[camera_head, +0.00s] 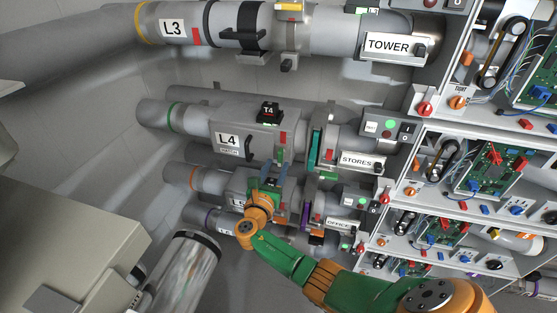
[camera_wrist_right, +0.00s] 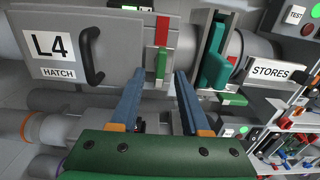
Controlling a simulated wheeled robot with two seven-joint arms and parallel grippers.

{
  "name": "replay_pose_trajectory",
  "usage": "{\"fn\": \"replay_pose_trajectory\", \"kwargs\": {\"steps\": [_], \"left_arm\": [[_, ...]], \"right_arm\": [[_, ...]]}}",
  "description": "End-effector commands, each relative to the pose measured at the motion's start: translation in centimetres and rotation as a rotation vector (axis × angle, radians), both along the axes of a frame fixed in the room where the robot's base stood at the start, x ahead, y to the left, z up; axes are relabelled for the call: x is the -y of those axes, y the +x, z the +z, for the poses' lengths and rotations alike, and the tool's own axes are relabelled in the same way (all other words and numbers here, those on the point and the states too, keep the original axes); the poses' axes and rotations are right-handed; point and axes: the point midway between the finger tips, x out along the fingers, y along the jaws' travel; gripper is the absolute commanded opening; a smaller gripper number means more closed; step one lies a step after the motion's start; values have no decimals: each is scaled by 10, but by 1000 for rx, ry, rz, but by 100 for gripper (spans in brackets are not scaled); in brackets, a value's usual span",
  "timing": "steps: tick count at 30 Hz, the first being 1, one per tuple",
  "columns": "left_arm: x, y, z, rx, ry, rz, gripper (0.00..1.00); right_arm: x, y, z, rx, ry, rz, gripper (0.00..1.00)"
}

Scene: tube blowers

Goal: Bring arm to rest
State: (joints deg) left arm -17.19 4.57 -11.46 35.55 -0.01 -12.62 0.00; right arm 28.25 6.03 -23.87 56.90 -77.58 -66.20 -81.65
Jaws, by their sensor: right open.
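My right gripper (camera_head: 267,178) is in front of the pipes, its green and orange arm reaching in from the lower right in the head view. In the right wrist view its two blue fingers (camera_wrist_right: 160,80) stand apart with nothing between them. They point at the area just below the L4 hatch (camera_wrist_right: 85,45), near a red and green latch strip (camera_wrist_right: 161,45). The L4 hatch also shows in the head view (camera_head: 232,127) and looks closed. I cannot see my left gripper.
The L3 tube (camera_head: 172,28) runs above, with the TOWER label (camera_head: 390,46) at its right end. A STORES label (camera_head: 362,161) is right of L4. Shelves with circuit boards (camera_head: 492,170) and switches stand close on the right. A grey box (camera_head: 75,225) is at lower left.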

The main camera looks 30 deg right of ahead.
Motion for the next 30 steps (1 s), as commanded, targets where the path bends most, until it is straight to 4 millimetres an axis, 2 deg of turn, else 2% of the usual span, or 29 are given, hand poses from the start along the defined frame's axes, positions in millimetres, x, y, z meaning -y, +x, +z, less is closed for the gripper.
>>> {"fn": "replay_pose_trajectory", "kwargs": {"steps": [3, 6, 19, 21, 23, 26, 27, 29, 30], "left_arm": [[0, 0, 3, 0, 0, 0, 50], [0, 0, 3, 0, 0, 0, 50], [0, 0, 2, 0, 0, 0, 50], [0, 0, 2, 0, 0, 0, 50], [0, 0, 2, 0, 0, 0, 50], [0, 0, 2, 0, 0, 0, 50], [0, 0, 2, 0, 0, 0, 50], [0, 0, 2, 0, 0, 0, 50], [0, 0, 2, 0, 0, 0, 50]], "right_arm": [[-19, -16, 0, -1, 3, 2, 46], [-28, -24, 0, -1, 1, 0, 46], [-30, -26, 0, 0, 0, -1, 46], [-30, -27, -9, -9, 24, 5, 46], [-30, -32, -35, -32, 102, 17, 46], [-33, -57, -119, -92, 377, 21, 46], [-37, -76, -158, -113, 523, -1, 46], [-45, -111, -213, -127, 748, -69, 46], [-52, -139, -246, -126, 898, -137, 46]]}}
